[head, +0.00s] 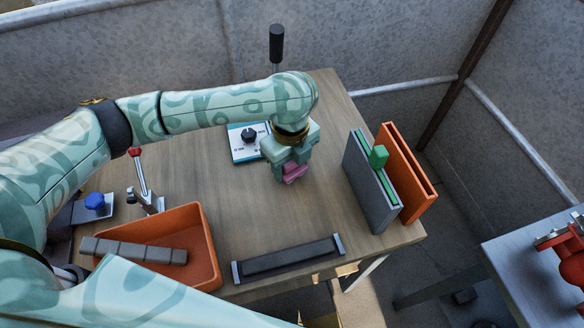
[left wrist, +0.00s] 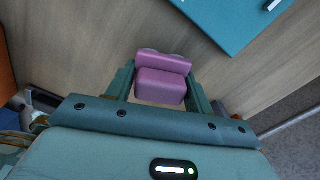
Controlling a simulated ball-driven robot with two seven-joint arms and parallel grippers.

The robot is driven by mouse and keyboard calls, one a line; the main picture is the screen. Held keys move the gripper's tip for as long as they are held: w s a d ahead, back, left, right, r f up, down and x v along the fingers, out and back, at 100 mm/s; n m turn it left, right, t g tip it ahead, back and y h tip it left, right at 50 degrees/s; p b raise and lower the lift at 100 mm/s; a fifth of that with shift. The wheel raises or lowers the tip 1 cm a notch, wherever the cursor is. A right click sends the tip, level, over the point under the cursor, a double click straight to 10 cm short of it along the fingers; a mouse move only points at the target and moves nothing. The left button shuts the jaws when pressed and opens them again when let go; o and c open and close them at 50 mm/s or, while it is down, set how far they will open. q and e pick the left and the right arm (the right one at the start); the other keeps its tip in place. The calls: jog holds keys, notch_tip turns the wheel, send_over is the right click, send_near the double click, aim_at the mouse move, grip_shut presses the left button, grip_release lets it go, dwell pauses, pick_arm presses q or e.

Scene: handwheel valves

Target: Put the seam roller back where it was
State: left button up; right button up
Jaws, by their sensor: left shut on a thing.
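My left gripper (head: 291,168) is over the middle of the wooden table, pointing down. It is shut on a pink blocky thing (head: 294,178), perhaps the seam roller; no roller shape is clear. In the left wrist view the pink thing (left wrist: 162,84) sits between the two fingers, a ribbed or rounded part beyond a squarer block. I cannot tell whether it touches the table. My right gripper is not in view.
The wooden table (head: 210,215) holds an orange tray (head: 208,250) with a grey segmented bar, a dark bar (head: 290,260), a white-blue dial panel (head: 241,153), a lever clamp (head: 140,175), and grey (head: 362,180) and orange (head: 408,175) upright holders at right. Bare wood lies left of my gripper.

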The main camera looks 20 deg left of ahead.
pick_arm(q)
jog(key=shift+f, duration=0.9)
jog(key=shift+r, duration=0.3)
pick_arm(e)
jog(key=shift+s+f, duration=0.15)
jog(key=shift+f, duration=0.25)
pick_arm(q)
jog(key=shift+f, duration=0.1)
jog(key=o, duration=1)
jog(key=shift+f, duration=0.1)
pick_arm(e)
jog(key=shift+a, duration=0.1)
pick_arm(q)
notch_tip(320, 180, up, 12)
jog(key=p, duration=0.6)
jog(key=shift+r+p, duration=0.2)
jog(key=shift+p, duration=0.15)
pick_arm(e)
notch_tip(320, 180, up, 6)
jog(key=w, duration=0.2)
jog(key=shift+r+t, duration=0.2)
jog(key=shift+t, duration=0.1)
